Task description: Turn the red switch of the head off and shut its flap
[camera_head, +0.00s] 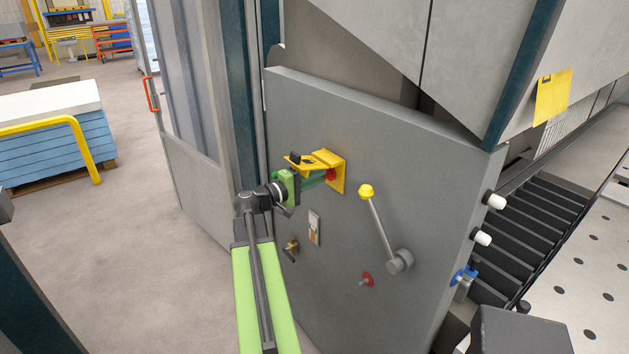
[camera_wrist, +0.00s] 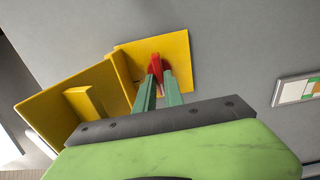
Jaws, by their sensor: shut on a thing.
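The red switch (camera_wrist: 155,66) sits on a yellow plate (camera_wrist: 182,50) on the grey machine panel; in the head view the switch (camera_head: 331,174) is partly covered by my gripper. My gripper (camera_wrist: 158,82) has its two green fingers closed on the red switch, one on each side. It also shows in the head view (camera_head: 322,178). The yellow flap (camera_wrist: 70,100) stands open, out from the plate, beside my gripper in the wrist view. In the head view the flap (camera_head: 312,157) sticks out above my gripper.
A lever with a yellow knob (camera_head: 367,191) stands right of the switch. Below are a small label plate (camera_head: 314,228), a brass handle (camera_head: 291,247) and a red knob (camera_head: 367,280). The floor (camera_head: 120,250) left of the panel is clear.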

